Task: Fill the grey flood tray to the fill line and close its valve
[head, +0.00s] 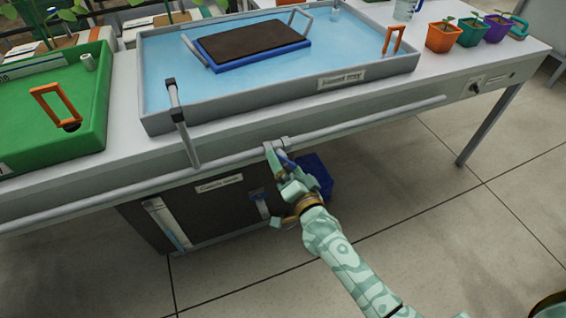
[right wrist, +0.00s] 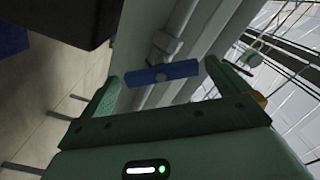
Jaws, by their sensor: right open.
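The grey flood tray (head: 276,94) stands on the bench in the head view, with pale blue water across it. I cannot make out the fill line. A grey pipe (head: 350,124) runs along the bench front, and a grey riser (head: 183,135) bends up from it over the tray's front left corner. A blue valve handle (right wrist: 160,75) crosses the pipe in the right wrist view. My right gripper (head: 279,168) is at the pipe in the head view. In the wrist view its jaws (right wrist: 166,84) are open, with the handle between them. My left gripper is out of view.
A dark mat in a blue carrier (head: 210,43) sits in the flood tray. A green tray (head: 95,105) stands at left, and several potted seedlings (head: 443,38) at right. A dark cabinet (head: 215,220) is under the bench; the floor at right is clear.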

